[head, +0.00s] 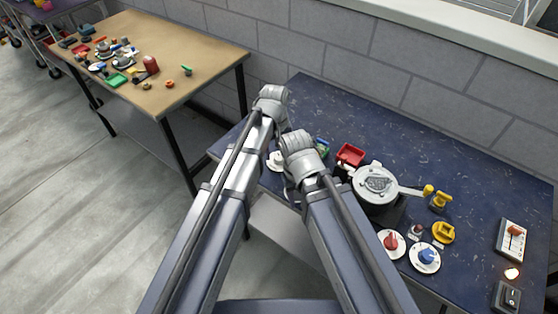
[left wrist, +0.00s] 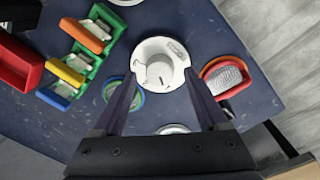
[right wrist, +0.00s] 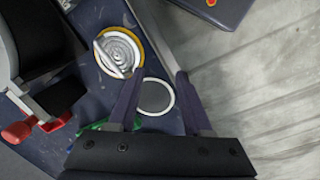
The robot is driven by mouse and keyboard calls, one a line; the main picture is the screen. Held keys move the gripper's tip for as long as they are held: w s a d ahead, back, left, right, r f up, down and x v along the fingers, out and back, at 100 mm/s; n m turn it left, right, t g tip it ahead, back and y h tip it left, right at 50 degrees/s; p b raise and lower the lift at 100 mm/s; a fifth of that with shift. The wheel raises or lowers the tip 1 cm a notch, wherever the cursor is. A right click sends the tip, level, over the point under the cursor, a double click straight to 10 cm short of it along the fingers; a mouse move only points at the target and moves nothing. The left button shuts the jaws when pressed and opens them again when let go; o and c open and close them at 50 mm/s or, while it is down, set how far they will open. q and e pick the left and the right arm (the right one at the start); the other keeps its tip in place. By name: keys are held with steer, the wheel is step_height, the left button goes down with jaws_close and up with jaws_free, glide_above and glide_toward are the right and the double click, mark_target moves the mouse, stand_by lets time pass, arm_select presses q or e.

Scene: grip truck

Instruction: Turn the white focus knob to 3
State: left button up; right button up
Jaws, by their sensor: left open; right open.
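The white focus knob (left wrist: 160,72) stands on a round white dial plate (left wrist: 148,48) in the left wrist view. A dark mark shows on its top; no number is readable. Part of a white dial also shows beside my arms in the head view (head: 275,161). My left gripper (left wrist: 160,76) is open, with its fingertips to either side of the knob in the picture. I cannot tell its height above the knob or any contact. My right gripper (right wrist: 160,74) is open and empty, over the blue table's edge area. The arms hide both gripper tips in the head view.
Near the knob are a green rack (left wrist: 97,35) with orange and yellow parts, a red-rimmed grater-like piece (left wrist: 226,77) and a red bin (left wrist: 18,62). A silver pan (head: 376,184), a red knob (head: 391,241) and a blue knob (head: 426,255) stand to the right.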

arm_select(q)
steer(key=shift+f+b, duration=0.4)
steer(key=shift+f, duration=0.4)
jaws_close()
